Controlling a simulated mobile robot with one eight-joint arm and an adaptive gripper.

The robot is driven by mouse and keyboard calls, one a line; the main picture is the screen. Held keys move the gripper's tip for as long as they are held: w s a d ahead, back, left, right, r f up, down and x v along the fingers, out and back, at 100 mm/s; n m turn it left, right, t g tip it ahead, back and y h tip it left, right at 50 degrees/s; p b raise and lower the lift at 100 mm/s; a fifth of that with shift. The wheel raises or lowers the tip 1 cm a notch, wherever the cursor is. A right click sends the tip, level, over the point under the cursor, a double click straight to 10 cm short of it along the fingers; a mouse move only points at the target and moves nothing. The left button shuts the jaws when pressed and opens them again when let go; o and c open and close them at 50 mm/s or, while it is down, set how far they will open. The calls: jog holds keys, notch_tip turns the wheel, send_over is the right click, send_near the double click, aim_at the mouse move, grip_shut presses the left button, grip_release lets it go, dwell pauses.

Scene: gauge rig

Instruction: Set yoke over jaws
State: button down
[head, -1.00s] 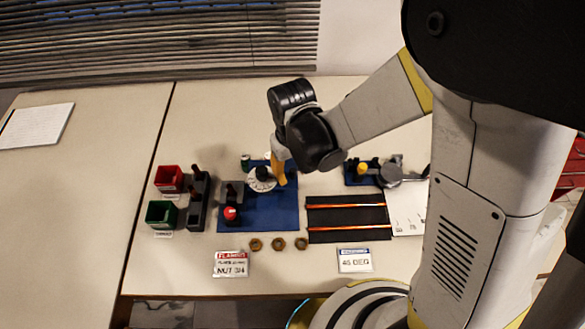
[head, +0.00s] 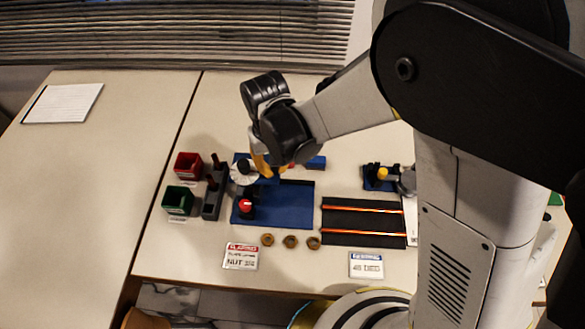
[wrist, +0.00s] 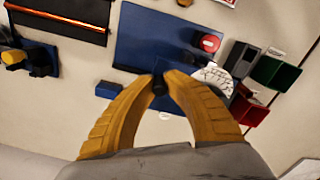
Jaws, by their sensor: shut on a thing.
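My gripper (head: 264,172) is over the back left of the blue mat (head: 288,215) in the head view. In the wrist view its yellow fingers (wrist: 160,80) are shut on a small black grip of what looks like the yoke (wrist: 159,88). A white dial (head: 243,175) with a black knob shows just left of the gripper; it is right of the fingers in the wrist view. A blue block end shows at the gripper's other side. The fingers hide the yoke's middle. A red knob (head: 246,205) marks the clamp; its jaws are mostly hidden. I cannot tell whether the yoke touches them.
Several brass nuts (head: 290,241) and two label cards lie in front. A black board with orange rods (head: 362,222) is right.

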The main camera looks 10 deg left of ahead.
jog(key=shift+a, duration=0.2)
jog(key=c, duration=1.4)
grip_release()
jog(key=shift+a, duration=0.2)
jog(key=shift+d, duration=0.15)
jog(key=shift+r, duration=0.2)
notch_tip(320, 180, up, 12)
jog(key=shift+f, duration=0.15)
jog(key=shift+s, duration=0.1)
